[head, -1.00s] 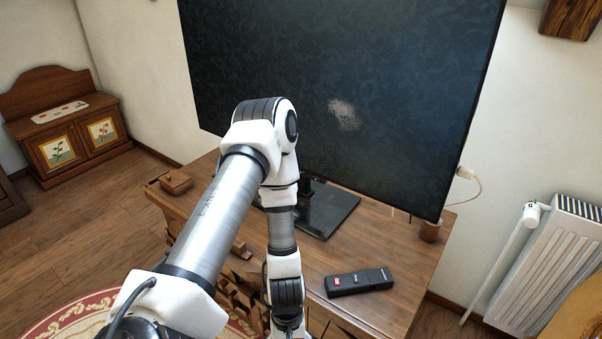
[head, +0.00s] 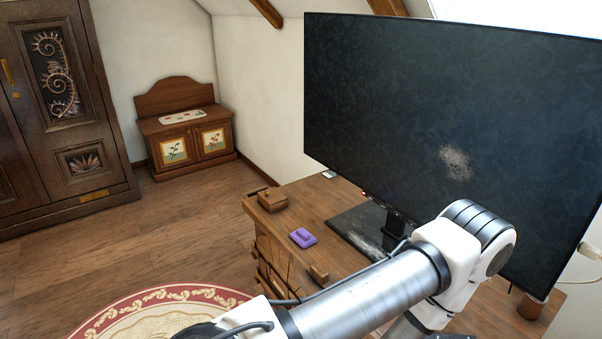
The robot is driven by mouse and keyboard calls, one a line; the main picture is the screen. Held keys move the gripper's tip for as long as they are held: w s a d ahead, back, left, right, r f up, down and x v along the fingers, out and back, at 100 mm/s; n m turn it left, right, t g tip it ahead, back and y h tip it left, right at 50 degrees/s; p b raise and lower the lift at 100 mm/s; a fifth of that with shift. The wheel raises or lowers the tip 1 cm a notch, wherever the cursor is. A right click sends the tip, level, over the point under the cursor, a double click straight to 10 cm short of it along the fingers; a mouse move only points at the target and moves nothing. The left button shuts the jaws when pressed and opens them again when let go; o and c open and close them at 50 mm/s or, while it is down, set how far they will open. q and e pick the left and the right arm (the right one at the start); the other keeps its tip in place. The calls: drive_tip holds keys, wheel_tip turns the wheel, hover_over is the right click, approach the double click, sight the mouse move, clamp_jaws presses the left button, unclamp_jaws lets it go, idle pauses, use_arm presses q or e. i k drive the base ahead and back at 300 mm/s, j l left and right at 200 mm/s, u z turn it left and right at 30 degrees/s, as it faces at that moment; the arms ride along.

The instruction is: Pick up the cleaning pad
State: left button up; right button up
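The cleaning pad appears to be the small purple block (head: 303,238) with a raised grip on top. It lies flat on the wooden desk (head: 330,205), near its left front edge, left of the screen's stand. One of my arms crosses the lower part of the head view, with its elbow in front of the screen, to the right of the pad. Its forearm drops out at the bottom edge. Neither gripper shows, and nothing is touching the pad.
A large dark screen (head: 430,100) with a pale smudge (head: 455,163) stands on the desk. A small wooden box (head: 272,199) sits behind the pad at the desk's left corner. A low cabinet (head: 188,140), an armoire (head: 70,90) and a round red rug (head: 165,312) lie leftward, with open floor between.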

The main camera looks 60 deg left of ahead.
sight(302, 236)
drive_tip(key=u, duration=2.05)
